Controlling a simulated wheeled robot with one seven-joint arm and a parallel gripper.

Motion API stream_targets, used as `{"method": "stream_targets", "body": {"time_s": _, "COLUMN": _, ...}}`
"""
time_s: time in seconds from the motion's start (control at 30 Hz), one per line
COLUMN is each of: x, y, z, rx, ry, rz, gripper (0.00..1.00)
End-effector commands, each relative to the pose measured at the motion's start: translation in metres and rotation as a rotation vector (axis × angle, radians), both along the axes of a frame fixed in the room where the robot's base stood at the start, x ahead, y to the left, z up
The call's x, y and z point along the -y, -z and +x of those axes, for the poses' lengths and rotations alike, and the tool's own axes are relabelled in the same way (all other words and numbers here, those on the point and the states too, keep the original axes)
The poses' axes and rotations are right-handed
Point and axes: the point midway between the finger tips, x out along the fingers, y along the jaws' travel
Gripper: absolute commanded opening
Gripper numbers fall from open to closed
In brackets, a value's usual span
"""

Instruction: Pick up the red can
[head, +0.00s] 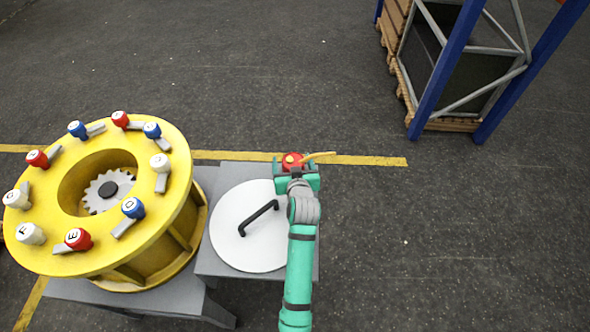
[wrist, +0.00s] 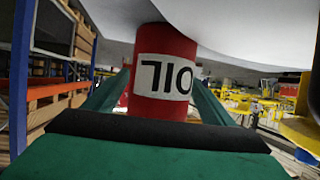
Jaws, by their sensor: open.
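The red can (head: 292,160) stands at the far right corner of the grey table, with a yellow spout pointing right. In the wrist view the red can (wrist: 164,60) fills the middle, its white label reading "OIL" upside down. My gripper (head: 296,172) is at the can, its green fingers (wrist: 160,95) on either side of it. The jaws are open. The can's lower part in the head view is hidden by my gripper.
A round white lid (head: 235,245) with a black handle lies on the grey table (head: 230,172) left of my arm. A yellow ring (head: 165,225) with red, blue and white knobs stands further left. A blue-posted rack (head: 445,75) stands at the back right. Floor to the right is clear.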

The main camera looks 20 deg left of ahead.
Motion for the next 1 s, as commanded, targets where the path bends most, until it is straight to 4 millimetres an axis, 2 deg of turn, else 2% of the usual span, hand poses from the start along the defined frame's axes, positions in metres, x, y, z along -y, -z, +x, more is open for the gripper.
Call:
{"method": "stream_targets", "body": {"time_s": 0.27, "x": 0.0, "y": 0.002, "z": 0.005, "rx": 0.0, "ry": 0.003, "rz": 0.0, "gripper": 0.77}}
{"method": "stream_targets", "body": {"time_s": 0.3, "x": 0.001, "y": 0.002, "z": 0.005, "rx": 0.0, "ry": 0.004, "rz": -0.001, "gripper": 0.75}}
{"method": "stream_targets", "body": {"time_s": 0.5, "x": 0.001, "y": 0.002, "z": 0.005, "rx": 0.0, "ry": 0.004, "rz": 0.0, "gripper": 0.28}}
{"method": "stream_targets", "body": {"time_s": 0.83, "x": 0.001, "y": 0.0, "z": 0.005, "rx": 0.001, "ry": 0.004, "rz": 0.0, "gripper": 0.28}}
{"method": "stream_targets", "body": {"time_s": 1.0, "x": 0.001, "y": -0.012, "z": 0.005, "rx": 0.003, "ry": 0.004, "rz": 0.001, "gripper": 0.28}}
